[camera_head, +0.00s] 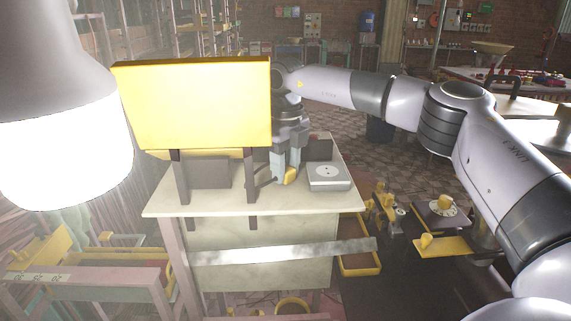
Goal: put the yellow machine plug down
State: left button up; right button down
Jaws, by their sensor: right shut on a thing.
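My right gripper (286,167) points down over the cream tabletop, its fingers shut on the small yellow plug (290,176). The plug is low, close to the tabletop; I cannot tell whether it touches. A grey socket box (328,177) with a round face on top lies just to the right of the plug, apart from it. A large yellow panel (195,103) on dark legs stands on the table to the left of the gripper. My left gripper is not in view.
The cream table (300,204) has bare room in front of the gripper and socket box. A bright lamp-like shape (65,150) fills the upper left. A lower dark bench at right holds a yellow tray (441,246) and several small yellow-topped parts.

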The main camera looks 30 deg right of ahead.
aim_at(286, 169)
jog(key=c, duration=0.7)
grip_release()
notch_tip(286, 169, up, 13)
jog(key=shift+r, duration=0.15)
jog(key=shift+s, duration=0.1)
